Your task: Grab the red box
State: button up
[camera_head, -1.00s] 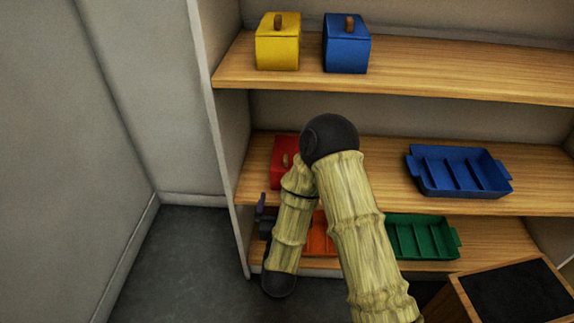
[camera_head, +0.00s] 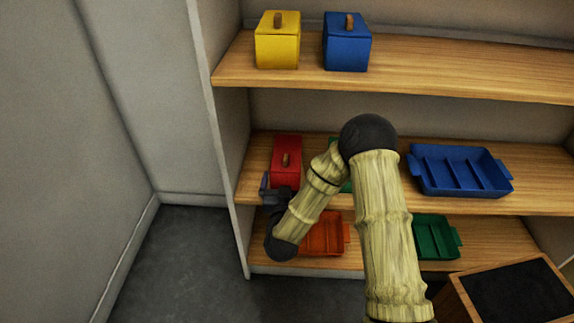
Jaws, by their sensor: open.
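The red box (camera_head: 287,153), with a brown handle on its lid, stands at the left end of the middle shelf (camera_head: 395,201). My gripper (camera_head: 267,187) is open at the lower front left of the red box. My forearm hides part of the shelf to the right of the box. I cannot tell whether the gripper touches the box or its shelf edge.
A yellow box (camera_head: 278,42) and a blue box (camera_head: 347,45) stand on the top shelf. A blue tray (camera_head: 459,171) is on the middle shelf. An orange tray (camera_head: 323,236) and a green tray (camera_head: 433,238) are on the bottom shelf. The shelf's left side panel (camera_head: 232,170) is close to my gripper.

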jog(key=w, duration=0.1)
jog(key=w+b, duration=0.1)
jog(key=w, duration=0.1)
jog(key=w+r+b, duration=0.1)
jog(key=w, duration=0.1)
jog(key=shift+a, duration=0.2)
jog(key=c, duration=1)
notch_tip(320, 180, up, 10)
jog(key=p, duration=0.4)
jog(key=shift+p, duration=0.4)
jog(key=shift+c, duration=0.2)
